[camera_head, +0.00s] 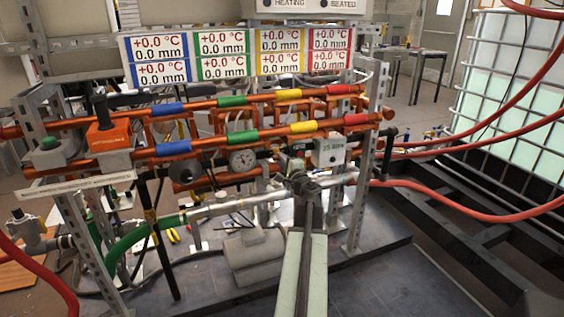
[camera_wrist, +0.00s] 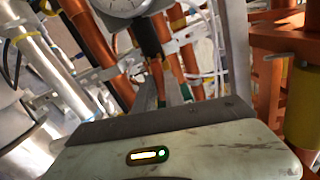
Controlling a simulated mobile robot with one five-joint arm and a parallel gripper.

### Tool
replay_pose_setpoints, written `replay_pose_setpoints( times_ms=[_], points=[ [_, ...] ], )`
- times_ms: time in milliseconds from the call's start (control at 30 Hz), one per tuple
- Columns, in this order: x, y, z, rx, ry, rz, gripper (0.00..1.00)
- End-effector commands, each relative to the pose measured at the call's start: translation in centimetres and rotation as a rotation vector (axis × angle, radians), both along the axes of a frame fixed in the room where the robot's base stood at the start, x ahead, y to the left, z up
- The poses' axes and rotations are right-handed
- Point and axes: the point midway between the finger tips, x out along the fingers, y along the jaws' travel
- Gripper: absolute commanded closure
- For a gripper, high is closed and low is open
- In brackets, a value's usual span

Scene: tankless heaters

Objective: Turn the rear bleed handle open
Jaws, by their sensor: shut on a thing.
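The pipe rack carries orange pipes (camera_head: 275,98) with coloured bands. My gripper (camera_head: 300,182) is at the rack's right half, beside the silver lower pipe (camera_head: 221,208). I cannot make out the rear bleed handle separately in either view.
A grey cylinder (camera_head: 256,257) lies on the base plate. Red hoses (camera_head: 475,213) run off right past a caged tank (camera_head: 515,95).

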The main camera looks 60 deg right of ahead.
Motion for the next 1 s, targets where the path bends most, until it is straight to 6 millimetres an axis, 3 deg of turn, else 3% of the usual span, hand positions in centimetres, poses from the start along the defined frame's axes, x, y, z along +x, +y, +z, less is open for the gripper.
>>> replay_pose_setpoints(
  times_ms=[367, 400, 467, 500, 833, 1000],
  points=[
    [0.0, 0.1, 0.0, -0.073, 0.055, 0.001, 1.0],
    [0.0, 0.1, 0.0, -0.072, 0.054, 0.001, 0.84],
    [0.0, 0.1, 0.0, -0.072, 0.054, 0.001, 0.67],
    [0.0, 0.1, 0.0, -0.072, 0.054, 0.001, 0.65],
    [-0.1, 0.2, 0.0, -0.072, 0.053, 0.001, 0.65],
    [-1.8, 1.5, 0.0, -0.072, 0.053, 0.0, 0.65]
  ],
)
